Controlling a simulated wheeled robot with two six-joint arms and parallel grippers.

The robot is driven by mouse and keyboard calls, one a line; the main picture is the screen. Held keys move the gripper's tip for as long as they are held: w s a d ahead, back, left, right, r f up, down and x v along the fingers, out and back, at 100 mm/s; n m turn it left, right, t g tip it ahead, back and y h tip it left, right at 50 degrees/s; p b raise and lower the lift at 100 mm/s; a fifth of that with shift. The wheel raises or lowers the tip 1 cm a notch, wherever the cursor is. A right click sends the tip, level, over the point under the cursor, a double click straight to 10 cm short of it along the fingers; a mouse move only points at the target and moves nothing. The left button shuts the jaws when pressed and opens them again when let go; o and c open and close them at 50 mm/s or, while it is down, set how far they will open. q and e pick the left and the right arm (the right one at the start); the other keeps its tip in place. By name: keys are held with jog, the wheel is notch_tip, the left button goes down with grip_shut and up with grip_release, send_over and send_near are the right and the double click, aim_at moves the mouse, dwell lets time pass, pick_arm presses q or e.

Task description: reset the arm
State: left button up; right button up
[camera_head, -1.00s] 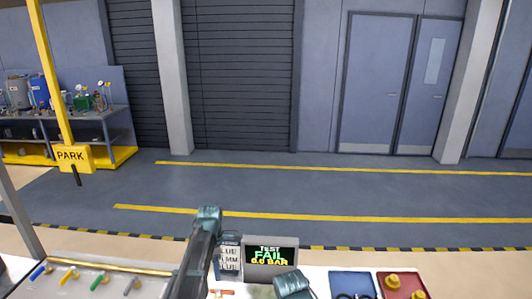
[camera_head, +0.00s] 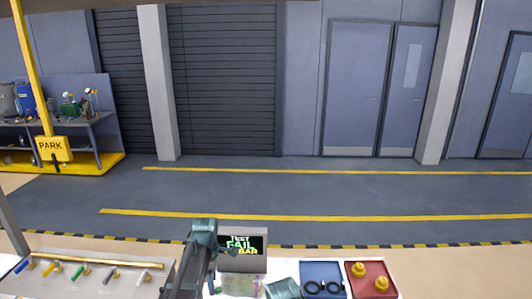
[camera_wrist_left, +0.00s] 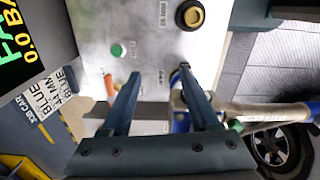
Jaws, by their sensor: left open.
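My left arm rises from the bottom of the head view, its upper end in front of the left part of the test display (camera_head: 256,262). In the left wrist view my left gripper (camera_wrist_left: 157,78) has its two dark fingers spread apart, with nothing between them.
The display shows FAIL. A job card (camera_wrist_left: 42,105) is at left in the wrist view, a dark wheel (camera_wrist_left: 272,150) at lower right. A blue tray (camera_head: 320,270) with black rings and a red tray (camera_head: 362,292) with yellow fittings lie right. Coloured-handled pieces (camera_head: 78,272) lie left. The floor beyond is clear.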

pick_arm(q)
jog(key=s+d+f+m+b, duration=0.3)
jog(key=s+d+m, duration=0.1)
jog(key=s+m, duration=0.3)
jog(key=s+d+f+m+b, duration=0.3)
jog(key=s+d+m, duration=0.1)
jog(key=s+m, duration=0.4)
jog(key=s+d+f+m+y+b, duration=0.1)
jog(key=s+d+f+m+b, duration=0.2)
jog(key=s+m, duration=0.4)
jog(key=shift+s+d+m, duration=0.4)
jog(key=shift+s+d, duration=0.05)
